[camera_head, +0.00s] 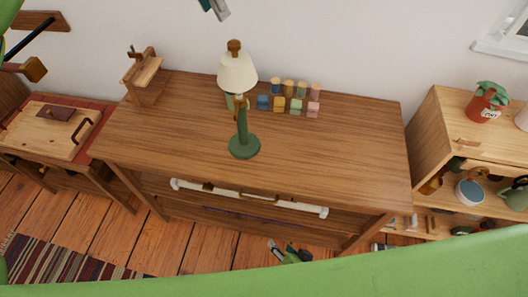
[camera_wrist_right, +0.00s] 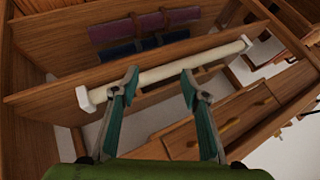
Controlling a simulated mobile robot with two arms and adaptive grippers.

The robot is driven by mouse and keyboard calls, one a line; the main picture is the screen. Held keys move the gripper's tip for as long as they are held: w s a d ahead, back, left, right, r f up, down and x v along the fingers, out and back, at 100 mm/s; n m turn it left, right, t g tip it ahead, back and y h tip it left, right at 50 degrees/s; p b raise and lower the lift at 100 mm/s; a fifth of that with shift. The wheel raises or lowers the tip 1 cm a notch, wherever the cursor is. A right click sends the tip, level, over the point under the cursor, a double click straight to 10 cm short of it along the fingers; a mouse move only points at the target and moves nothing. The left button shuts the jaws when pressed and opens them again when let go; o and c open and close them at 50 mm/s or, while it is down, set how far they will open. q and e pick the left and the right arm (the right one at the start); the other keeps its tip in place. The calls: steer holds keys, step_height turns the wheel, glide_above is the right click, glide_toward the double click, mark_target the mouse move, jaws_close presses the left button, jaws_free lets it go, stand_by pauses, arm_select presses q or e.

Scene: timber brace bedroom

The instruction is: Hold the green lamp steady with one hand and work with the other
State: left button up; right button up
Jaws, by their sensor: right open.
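The green lamp (camera_head: 244,146) stands upright on the wooden dresser (camera_head: 180,125), with a round green base, green stem and cream shade (camera_head: 237,73). My left gripper (camera_head: 216,10) shows only in part at the top edge of the head view, above and apart from the lamp; its jaw state is unclear. My right gripper (camera_head: 285,249) is low in front of the dresser, away from the lamp. In the right wrist view it is open and empty (camera_wrist_right: 161,73), its two teal fingers spread before a white bar (camera_wrist_right: 165,70) on the dresser front.
Several small coloured blocks (camera_head: 280,103) stand behind the lamp to the right. A small wooden stand (camera_head: 142,75) is at the dresser's back left. Shelves with a potted plant (camera_head: 487,101) stand at right. The dresser top right of the lamp is clear.

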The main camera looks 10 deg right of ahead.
steer(key=w+a+r+m+t+y, duration=0.1)
steer(key=w+a+r+m, duration=0.15)
steer(key=r, duration=0.45)
steer(key=w+a+r+m+t+y, duration=0.1)
steer(key=w+a+r+t, duration=0.15)
steer(key=r, duration=0.35)
steer(key=n+t, duration=0.4)
glide_toward(244, 122)
steer(key=s+f, duration=0.6)
steer(key=s, duration=0.1)
steer(key=w+d+r+n+t+y, duration=0.1)
steer(key=w+r+n, duration=0.4)
steer(key=n, duration=0.3)
steer(key=x, duration=1.3)
steer(key=shift+w+a+r, duration=0.1)
steer(key=shift+w, duration=0.2)
